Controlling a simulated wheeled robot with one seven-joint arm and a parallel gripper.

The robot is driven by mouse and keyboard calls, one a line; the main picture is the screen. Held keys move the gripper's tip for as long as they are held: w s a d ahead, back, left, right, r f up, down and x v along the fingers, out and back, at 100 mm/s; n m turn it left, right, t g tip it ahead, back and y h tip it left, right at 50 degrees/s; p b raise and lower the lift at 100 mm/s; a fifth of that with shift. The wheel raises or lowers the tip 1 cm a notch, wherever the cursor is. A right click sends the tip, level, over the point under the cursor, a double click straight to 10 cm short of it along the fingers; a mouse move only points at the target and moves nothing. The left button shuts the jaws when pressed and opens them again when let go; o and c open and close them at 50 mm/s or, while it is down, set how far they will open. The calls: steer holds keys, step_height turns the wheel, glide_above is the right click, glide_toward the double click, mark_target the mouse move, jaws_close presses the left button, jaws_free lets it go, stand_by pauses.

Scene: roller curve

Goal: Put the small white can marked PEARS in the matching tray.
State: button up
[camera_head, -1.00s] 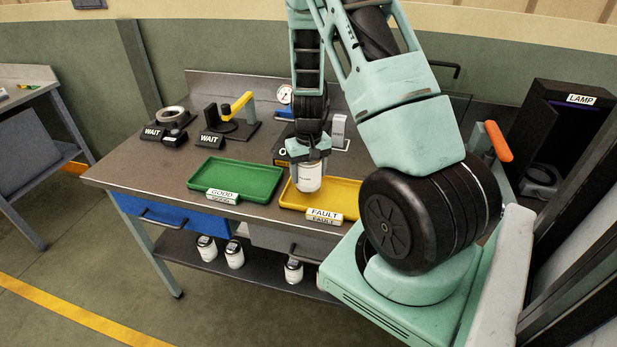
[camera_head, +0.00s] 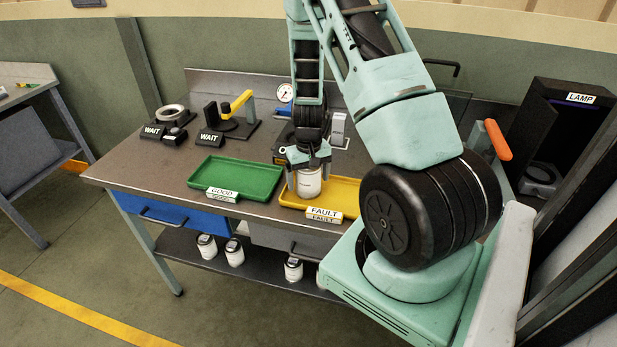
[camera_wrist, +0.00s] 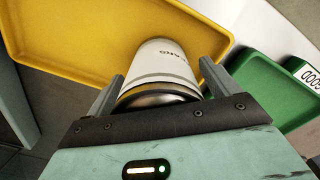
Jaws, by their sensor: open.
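The small white can (camera_head: 308,182) stands at the left end of the yellow tray (camera_head: 345,191), which bears a FAULT label. In the wrist view the can (camera_wrist: 163,68) shows part of its lettering, ending in "ARS", and it is over the yellow tray (camera_wrist: 75,30). My gripper (camera_head: 308,168) is open around the top of the can, with one finger on each side. In the wrist view my gripper (camera_wrist: 160,88) shows gaps beside the can. The green tray (camera_head: 236,178), labelled GOOD, is empty to the left.
A dark LAMP booth (camera_head: 565,130) is at the right. Several white cans (camera_head: 235,254) stand on the lower shelf. The bench's front left is clear.

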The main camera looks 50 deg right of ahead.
step_height(320, 180, up, 12)
steer(key=shift+r+b, duration=0.2)
steer(key=shift+b, duration=1)
steer(key=a+r+n+y, duration=0.1)
steer(key=a+r+n, duration=0.15)
steer(key=a, duration=0.95)
steer(key=a+r+n, duration=0.2)
steer(key=a+n, duration=0.1)
steer(key=a, duration=0.9)
steer(key=s+a+r+n, duration=0.2)
steer(key=s+a+n, duration=0.2)
steer(key=s+a, duration=0.4)
steer(key=s+a+r+n, duration=0.1)
steer(key=s+a+n, duration=0.3)
steer(key=s+a, duration=0.4)
steer(key=shift+s+a+r, duration=0.3)
steer(key=shift+s+r, duration=0.1)
steer(key=shift+s, duration=0.15)
step_height(320, 180, down, 3)
steer(key=b, duration=0.3)
